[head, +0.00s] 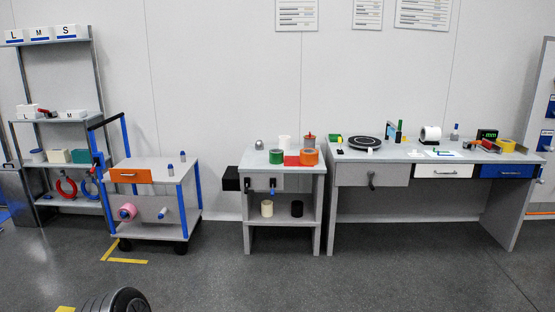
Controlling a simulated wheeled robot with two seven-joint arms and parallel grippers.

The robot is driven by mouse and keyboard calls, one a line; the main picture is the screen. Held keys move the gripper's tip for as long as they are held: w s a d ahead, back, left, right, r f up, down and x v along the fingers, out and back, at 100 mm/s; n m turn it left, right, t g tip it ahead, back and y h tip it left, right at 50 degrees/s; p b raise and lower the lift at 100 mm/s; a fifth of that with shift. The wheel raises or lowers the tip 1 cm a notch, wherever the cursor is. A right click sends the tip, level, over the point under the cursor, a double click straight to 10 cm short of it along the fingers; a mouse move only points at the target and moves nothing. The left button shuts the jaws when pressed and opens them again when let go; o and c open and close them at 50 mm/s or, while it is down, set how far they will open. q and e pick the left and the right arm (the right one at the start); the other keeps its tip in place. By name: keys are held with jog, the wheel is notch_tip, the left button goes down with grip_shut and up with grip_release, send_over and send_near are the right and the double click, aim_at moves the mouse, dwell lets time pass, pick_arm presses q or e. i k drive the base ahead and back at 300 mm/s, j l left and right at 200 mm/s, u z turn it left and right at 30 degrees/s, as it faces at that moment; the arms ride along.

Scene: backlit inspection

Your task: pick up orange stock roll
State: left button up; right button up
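An orange roll (309,157) rests on top of the small grey side table (249,163), near its front right. A red flat piece (291,160) lies beside it on the left, and a green roll (276,156) is farther left. The orange roll is in plain sight, small in the head view. Neither of my grippers shows in the head view.
A white roll (285,142) and a red-topped can (309,140) stand behind. A blue-posted cart (150,172) is at the left, a long workbench (350,157) at the right. The grey floor (300,285) in front is clear.

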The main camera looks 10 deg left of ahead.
aim_at(308, 157)
jog(key=i+j+u, duration=0.15)
jog(key=i, duration=1.05)
jog(key=i+j+u, duration=0.2)
jog(key=i, duration=1)
jog(key=i+j+z, duration=0.1)
jog(key=i+z, duration=0.3)
jog(key=i+j+z, duration=0.2)
jog(key=i+z, duration=0.2)
jog(key=i+j+z, duration=0.9)
jog(key=j+z, duration=0.3)
jog(key=i+j, duration=0.05)
jog(key=j, duration=0.05)
